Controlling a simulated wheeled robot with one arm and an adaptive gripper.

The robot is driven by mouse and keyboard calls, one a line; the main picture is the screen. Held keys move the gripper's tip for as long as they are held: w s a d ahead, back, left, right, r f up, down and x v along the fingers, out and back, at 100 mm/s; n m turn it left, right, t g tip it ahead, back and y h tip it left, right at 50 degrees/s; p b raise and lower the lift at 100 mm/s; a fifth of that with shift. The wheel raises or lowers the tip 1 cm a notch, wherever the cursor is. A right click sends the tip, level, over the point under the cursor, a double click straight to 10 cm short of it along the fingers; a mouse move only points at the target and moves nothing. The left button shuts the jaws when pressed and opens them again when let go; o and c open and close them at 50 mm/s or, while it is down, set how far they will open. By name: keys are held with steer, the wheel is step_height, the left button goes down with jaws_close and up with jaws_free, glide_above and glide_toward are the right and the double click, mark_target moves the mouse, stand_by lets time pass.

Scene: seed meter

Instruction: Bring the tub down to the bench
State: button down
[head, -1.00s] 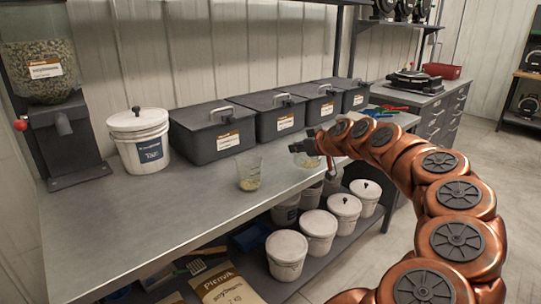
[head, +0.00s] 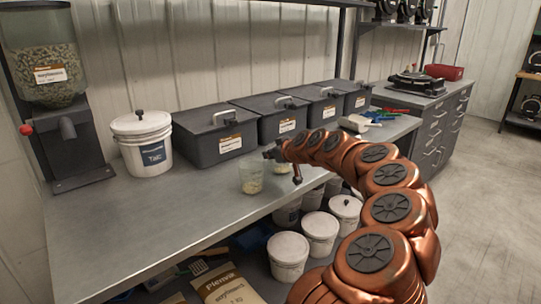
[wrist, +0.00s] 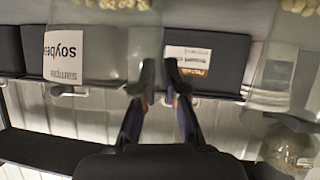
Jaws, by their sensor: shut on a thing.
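A clear tub (wrist: 110,55) with pale beans and a "sample soybean" label fills the upper left of the wrist view, which is upside down. My gripper (wrist: 160,78) is shut on its side wall, one finger on each side. In the head view, my gripper (head: 283,158) is over the front of the grey bench (head: 190,195), with the tub (head: 282,168) partly hidden behind it. I cannot tell whether the tub touches the bench. A clear beaker (head: 251,177) with beans stands on the bench just left; it also shows in the wrist view (wrist: 280,75).
Dark lidded bins (head: 215,130) line the back, with a white bucket (head: 142,145) and bean hopper (head: 45,75) at left. A scoop (head: 358,122) lies at right. Several white buckets (head: 288,255) stand below. The front-left bench is clear.

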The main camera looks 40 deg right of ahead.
steer(key=shift+f, duration=0.3)
steer(key=c, duration=1.2)
jaws_free()
steer(key=b+v, duration=0.1)
steer(key=v, duration=1.1)
